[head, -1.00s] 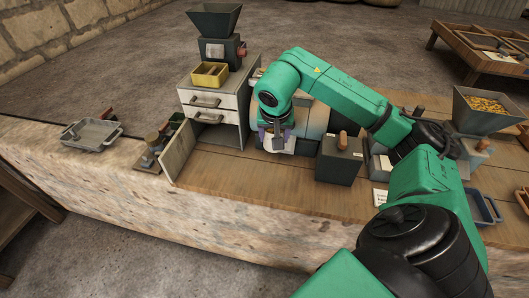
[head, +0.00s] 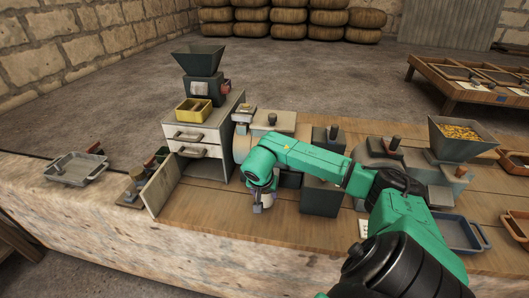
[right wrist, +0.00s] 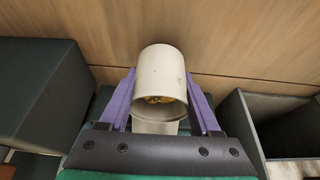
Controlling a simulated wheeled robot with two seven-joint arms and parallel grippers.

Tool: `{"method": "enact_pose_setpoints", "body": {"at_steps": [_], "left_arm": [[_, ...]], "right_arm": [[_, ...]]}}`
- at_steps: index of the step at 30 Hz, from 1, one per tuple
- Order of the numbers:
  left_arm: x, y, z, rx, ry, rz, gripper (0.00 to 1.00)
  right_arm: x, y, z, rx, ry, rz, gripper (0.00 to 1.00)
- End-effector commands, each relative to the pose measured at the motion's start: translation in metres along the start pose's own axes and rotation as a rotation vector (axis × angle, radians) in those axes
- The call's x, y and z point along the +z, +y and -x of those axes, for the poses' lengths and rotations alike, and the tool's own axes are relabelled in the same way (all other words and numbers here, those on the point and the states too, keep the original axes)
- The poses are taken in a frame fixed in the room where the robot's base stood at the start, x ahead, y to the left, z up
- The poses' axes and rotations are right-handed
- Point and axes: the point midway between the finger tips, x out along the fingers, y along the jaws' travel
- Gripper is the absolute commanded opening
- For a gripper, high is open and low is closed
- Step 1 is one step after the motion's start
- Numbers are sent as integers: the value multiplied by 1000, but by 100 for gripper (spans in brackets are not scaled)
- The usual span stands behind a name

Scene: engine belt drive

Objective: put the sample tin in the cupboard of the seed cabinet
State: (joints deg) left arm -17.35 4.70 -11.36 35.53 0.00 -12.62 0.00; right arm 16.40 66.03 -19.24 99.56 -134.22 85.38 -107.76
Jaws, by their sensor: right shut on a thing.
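The sample tin, a cream cylinder (right wrist: 160,72) with yellow contents showing at its opening, sits between the purple fingers of my right gripper (right wrist: 160,100) in the right wrist view. The gripper is shut on it. In the head view the right gripper (head: 260,206) is over the wooden bench in front of the machines, right of the seed cabinet (head: 228,125); the tin is hard to make out there. The cabinet has two white drawers above a cupboard with its door (head: 161,186) swung open toward the front left. My left gripper is out of view.
A yellow tin (head: 194,111) and a dark hopper mill (head: 204,75) stand on the cabinet. A dark box (head: 321,197) stands right of my gripper. A grey tray (head: 76,168) and small items lie left of the door. Bare bench lies between door and gripper.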

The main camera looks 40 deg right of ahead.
Motion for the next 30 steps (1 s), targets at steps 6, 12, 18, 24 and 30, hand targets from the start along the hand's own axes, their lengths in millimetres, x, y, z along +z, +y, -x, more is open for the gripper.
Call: {"method": "enact_pose_setpoints", "body": {"at_steps": [6,12,18,24,30], "left_arm": [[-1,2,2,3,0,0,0],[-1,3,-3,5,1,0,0],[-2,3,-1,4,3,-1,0],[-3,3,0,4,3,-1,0],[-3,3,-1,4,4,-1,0]], "right_arm": [[6,0,-16,0,1,0,0],[8,0,-20,0,1,1,0],[8,0,-18,0,0,1,94],[7,0,-17,0,0,1,94],[5,0,10,-3,5,3,94]]}}
